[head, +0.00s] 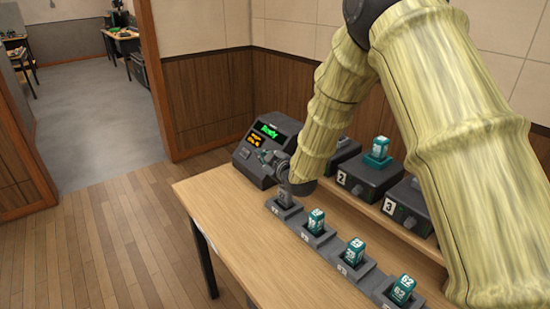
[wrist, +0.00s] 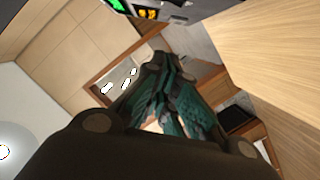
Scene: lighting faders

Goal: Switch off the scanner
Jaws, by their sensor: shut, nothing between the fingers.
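The scanner (head: 266,140) looks to be the dark grey box with green and orange lit readouts at the far left end of the table. A lit part of it (wrist: 145,12) shows at the top edge of the wrist view. My gripper (head: 265,157) is shut and empty, close in front of the scanner's sloped face. I cannot tell whether it touches the face. In the wrist view its dark and teal fingers (wrist: 168,68) are together, apart from the scanner in the picture. Any switch on the scanner is too small or hidden to make out.
Along the table (head: 220,205) stand dark holders with teal numbered blocks, one of them (head: 352,252) near the middle. Behind are dark numbered boxes (head: 370,180), one with a teal block on top. My arm hides part of this row. The floor (head: 110,235) at left is clear.

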